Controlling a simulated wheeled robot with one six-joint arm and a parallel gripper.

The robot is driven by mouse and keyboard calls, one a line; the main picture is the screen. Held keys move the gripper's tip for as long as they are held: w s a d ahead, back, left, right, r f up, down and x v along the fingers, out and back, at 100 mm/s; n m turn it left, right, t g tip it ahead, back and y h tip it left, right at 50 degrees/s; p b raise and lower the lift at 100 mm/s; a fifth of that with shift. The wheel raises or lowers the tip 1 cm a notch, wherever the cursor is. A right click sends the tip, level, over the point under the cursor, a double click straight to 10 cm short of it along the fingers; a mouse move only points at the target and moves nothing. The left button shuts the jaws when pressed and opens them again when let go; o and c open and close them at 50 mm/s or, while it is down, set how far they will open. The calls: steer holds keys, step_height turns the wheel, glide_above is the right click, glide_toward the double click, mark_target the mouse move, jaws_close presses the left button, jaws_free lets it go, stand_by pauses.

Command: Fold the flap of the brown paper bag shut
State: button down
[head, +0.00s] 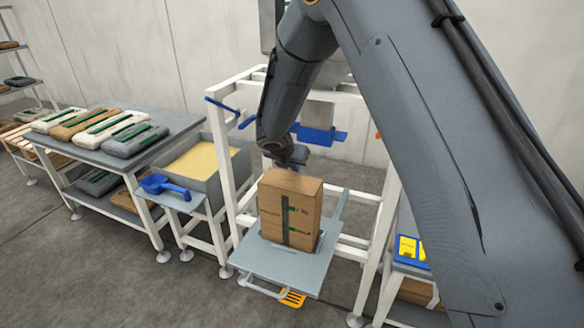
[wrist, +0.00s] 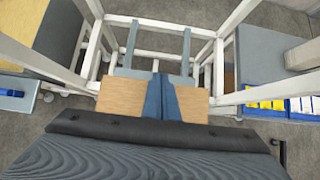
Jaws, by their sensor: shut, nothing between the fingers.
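The brown paper bag (head: 271,212) stands upright on the grey platform of the white frame, with a green stripe and dark print on its front. Its top looks flat in the head view; I cannot make out the flap's edge. In the wrist view the bag's tan top (wrist: 112,97) shows on both sides of my fingers. My gripper (head: 298,158) is at the bag's rear top edge, pointing down in the head view. Its fingers (wrist: 160,80) are shut together and empty, and hide the middle of the bag's top. I cannot tell whether they touch it.
White frame posts (head: 224,160) stand close around the bag's platform (head: 270,268). A blue scoop (head: 160,185) and a bin of yellow grain (head: 205,160) are on the left, beside a table of filled bags (head: 124,140). A blue bracket (head: 318,135) hangs behind my gripper.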

steer(key=shift+w+f, duration=0.2)
steer(key=shift+f, duration=0.2)
steer(key=shift+b, duration=0.3)
stand_by(0.3)
steer(key=shift+r+p, duration=0.75)
steer(key=shift+r, duration=0.05)
steer(key=shift+r, duration=0.1)
